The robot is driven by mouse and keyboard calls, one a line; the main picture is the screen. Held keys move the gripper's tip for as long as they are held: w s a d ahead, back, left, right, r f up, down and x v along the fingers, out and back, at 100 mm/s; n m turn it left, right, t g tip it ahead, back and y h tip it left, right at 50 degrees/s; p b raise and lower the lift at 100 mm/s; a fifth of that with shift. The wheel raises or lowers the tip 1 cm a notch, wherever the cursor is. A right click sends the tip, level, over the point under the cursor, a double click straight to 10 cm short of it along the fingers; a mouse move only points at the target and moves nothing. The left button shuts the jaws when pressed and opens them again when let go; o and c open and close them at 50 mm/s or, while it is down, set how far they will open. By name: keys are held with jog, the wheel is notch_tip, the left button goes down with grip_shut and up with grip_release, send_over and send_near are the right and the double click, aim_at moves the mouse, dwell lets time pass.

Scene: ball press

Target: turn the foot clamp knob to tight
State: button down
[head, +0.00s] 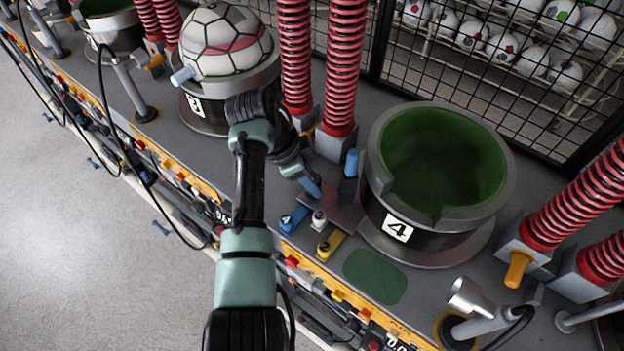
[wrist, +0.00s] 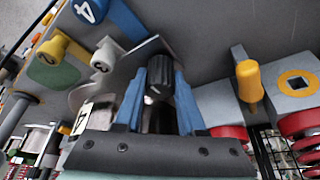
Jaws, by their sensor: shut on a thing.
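My gripper (head: 331,176) reaches down to the bench between station 3 and station 4. In the wrist view, the blue fingers of my gripper (wrist: 158,92) are shut on a black ribbed knob (wrist: 159,76), one finger on each side. The knob's top stands up between the fingertips, beside a grey metal plate (wrist: 140,52). I cannot read any tight or loose mark on it. In the head view the knob is hidden by my gripper. The station 4 cup (head: 378,222), dark with a green lining, stands just right of my gripper and is empty.
Blue (head: 292,220), white (head: 318,220) and yellow (head: 331,244) numbered levers stand close in front. Red springs (head: 343,70) rise behind my gripper. A patterned ball (head: 224,40) sits in cup 3. An orange handle (wrist: 249,82) is right of the knob in the wrist view.

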jog(key=c, duration=0.5)
grip_release()
jog(key=v, duration=1.3)
